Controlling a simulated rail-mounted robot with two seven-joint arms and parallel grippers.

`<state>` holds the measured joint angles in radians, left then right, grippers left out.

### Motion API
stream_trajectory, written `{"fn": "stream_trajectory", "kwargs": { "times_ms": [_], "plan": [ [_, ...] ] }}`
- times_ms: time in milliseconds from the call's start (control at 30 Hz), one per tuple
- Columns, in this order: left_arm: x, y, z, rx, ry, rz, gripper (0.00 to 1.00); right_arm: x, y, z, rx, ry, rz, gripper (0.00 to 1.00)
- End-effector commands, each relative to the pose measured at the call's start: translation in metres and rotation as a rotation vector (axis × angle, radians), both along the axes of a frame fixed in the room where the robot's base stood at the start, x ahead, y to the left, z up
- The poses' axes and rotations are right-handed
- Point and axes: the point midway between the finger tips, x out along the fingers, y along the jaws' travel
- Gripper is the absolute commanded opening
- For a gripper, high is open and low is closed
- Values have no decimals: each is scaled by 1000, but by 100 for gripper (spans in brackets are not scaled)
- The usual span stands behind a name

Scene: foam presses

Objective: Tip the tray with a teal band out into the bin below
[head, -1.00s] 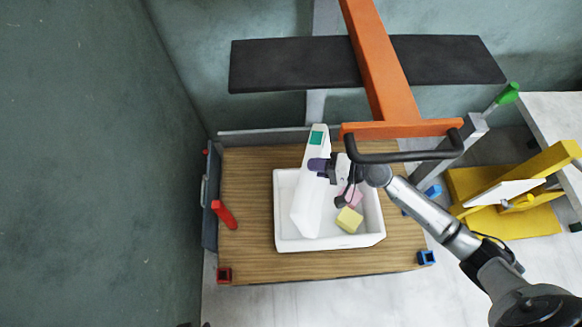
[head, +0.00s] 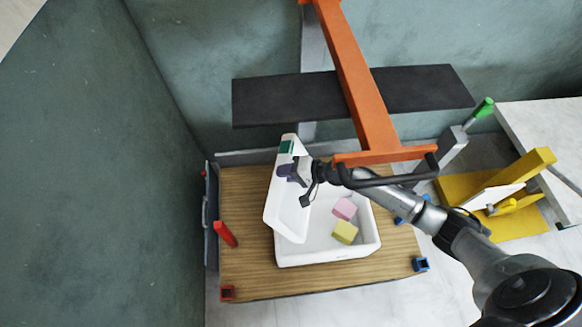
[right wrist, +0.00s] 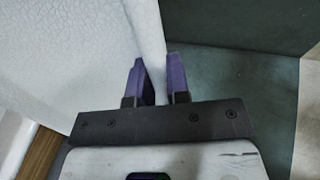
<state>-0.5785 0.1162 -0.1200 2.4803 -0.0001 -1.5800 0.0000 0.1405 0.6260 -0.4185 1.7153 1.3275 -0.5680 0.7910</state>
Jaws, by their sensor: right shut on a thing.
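The white tray with a teal band (head: 277,210) is steeply tilted in the head view, over the left side of the white bin. Its teal band (head: 287,147) is at its far end. My right gripper (head: 289,172) is shut on the tray's right edge. In the right wrist view the purple fingers (right wrist: 157,85) pinch the white tray wall (right wrist: 75,60). The white bin (head: 330,257) stands below on a wooden top. A pink foam block (head: 344,208) and a yellow foam block (head: 345,232) lie in the bin. The tray's inside is hidden. My left gripper is out of view.
An orange frame with a black handle (head: 400,180) hangs close above my right arm. A black beam (head: 420,88) crosses behind. The wooden cart top (head: 245,262) carries a red block (head: 225,234) at left. A yellow stand (head: 515,205) is at the right.

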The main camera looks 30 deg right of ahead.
Motion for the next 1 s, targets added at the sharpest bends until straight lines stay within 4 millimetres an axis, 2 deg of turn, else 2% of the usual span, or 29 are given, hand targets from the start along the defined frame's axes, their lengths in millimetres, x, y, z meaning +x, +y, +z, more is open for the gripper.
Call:
{"fn": "stream_trajectory", "kwargs": {
  "times_ms": [33,167,500,833,1000],
  "plan": [
    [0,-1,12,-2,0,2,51,3,3,6,-11,11,1,0],
    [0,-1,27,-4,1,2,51,9,10,4,-46,42,1,0],
    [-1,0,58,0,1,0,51,33,35,-13,-184,174,2,0],
    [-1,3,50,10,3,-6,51,53,56,-43,-330,310,1,0],
    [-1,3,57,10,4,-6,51,61,65,-56,-403,383,1,0]
  ]
}}
